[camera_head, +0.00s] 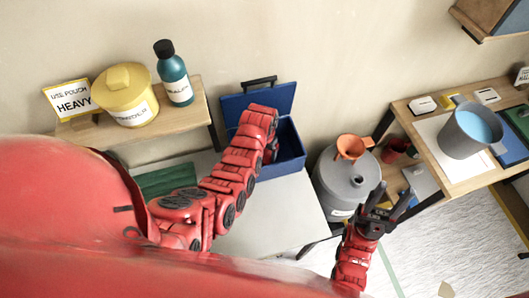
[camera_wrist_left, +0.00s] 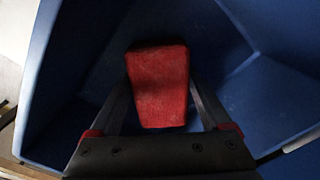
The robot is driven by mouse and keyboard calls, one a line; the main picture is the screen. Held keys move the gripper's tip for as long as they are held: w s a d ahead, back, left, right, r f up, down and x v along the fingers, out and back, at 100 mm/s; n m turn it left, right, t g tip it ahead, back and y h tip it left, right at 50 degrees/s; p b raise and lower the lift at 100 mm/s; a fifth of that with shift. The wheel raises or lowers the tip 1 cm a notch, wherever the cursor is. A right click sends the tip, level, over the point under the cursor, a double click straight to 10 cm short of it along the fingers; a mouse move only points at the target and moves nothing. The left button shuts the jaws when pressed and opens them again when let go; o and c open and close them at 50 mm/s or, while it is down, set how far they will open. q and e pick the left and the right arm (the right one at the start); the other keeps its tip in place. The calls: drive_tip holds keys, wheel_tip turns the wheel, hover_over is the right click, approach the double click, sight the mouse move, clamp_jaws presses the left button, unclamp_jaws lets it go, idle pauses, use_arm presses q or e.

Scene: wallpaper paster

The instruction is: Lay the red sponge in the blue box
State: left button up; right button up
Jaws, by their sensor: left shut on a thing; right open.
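The blue box (camera_head: 290,140) stands with its lid raised on the grey table, right of the wooden shelf. My left arm reaches over its open top, and the left gripper (camera_head: 268,152) is mostly hidden behind the arm. In the left wrist view the gripper (camera_wrist_left: 158,120) is shut on the red sponge (camera_wrist_left: 160,85), with blue box walls (camera_wrist_left: 265,95) around it. I cannot tell whether the sponge touches the box floor. My right gripper (camera_head: 384,205) is open and empty, in front of the grey canister.
A yellow tub (camera_head: 126,95) and a teal bottle (camera_head: 174,75) stand on the shelf at left. A grey canister (camera_head: 345,185) with an orange funnel (camera_head: 351,147) stands right of the box. A bucket (camera_head: 468,132) is on the right-hand table. The grey table's front (camera_head: 275,215) is clear.

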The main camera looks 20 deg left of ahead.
use_arm(q)
drive_tip(key=shift+f, duration=0.3)
drive_tip(key=shift+f, duration=0.15)
drive_tip(key=o, duration=1.2)
